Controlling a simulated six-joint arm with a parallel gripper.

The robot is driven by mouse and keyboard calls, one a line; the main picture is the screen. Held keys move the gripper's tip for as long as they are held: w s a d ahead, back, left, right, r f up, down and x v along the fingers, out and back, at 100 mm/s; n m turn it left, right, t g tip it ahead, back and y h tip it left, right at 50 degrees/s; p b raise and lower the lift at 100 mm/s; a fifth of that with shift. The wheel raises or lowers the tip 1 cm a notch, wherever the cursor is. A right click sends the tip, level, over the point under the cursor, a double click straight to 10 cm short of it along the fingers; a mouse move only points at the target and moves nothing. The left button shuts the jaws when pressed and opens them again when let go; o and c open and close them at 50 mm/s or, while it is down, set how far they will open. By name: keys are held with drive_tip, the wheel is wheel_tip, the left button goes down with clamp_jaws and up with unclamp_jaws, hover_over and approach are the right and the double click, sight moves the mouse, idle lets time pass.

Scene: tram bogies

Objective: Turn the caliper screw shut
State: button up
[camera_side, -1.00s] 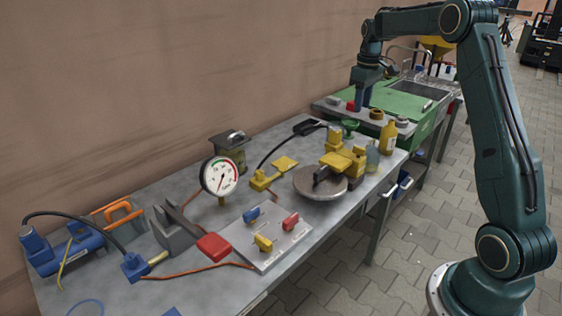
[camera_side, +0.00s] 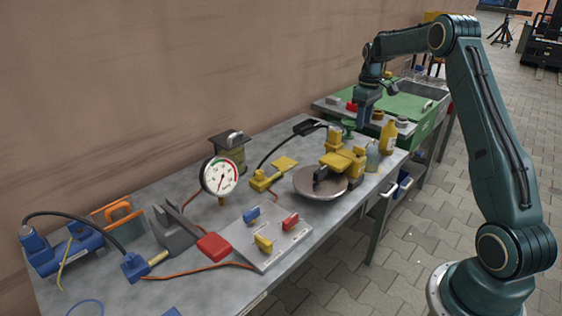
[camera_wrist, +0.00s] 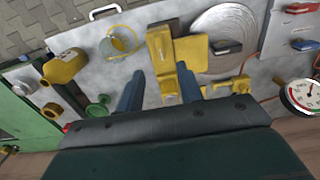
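The yellow caliper (camera_side: 345,160) sits over the edge of a round grey metal disc (camera_side: 310,183) on the bench. In the wrist view the caliper (camera_wrist: 162,50) lies beyond my fingertips, with the disc (camera_wrist: 215,22) to its right. I cannot clearly tell the screw apart from the other yellow parts of the caliper. My gripper (camera_side: 363,123) hangs above the far end of the bench, behind the caliper in the side view. In the wrist view my gripper (camera_wrist: 160,75) has its two blue fingers apart, with nothing held between them. The caliper appears apart from the fingers.
A yellow bottle (camera_side: 388,137), a clear jar (camera_side: 373,157) and a green handwheel (camera_side: 348,126) stand near the caliper. A pressure gauge (camera_side: 219,176), a switch panel (camera_side: 265,237) and cables occupy the nearer bench. A green-topped sink unit (camera_side: 405,105) stands beyond.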

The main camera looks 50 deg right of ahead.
sight(360, 147)
wheel_tip(360, 147, down, 10)
drive_tip(key=shift+r, duration=0.1)
idle(0.4)
clamp_jaws()
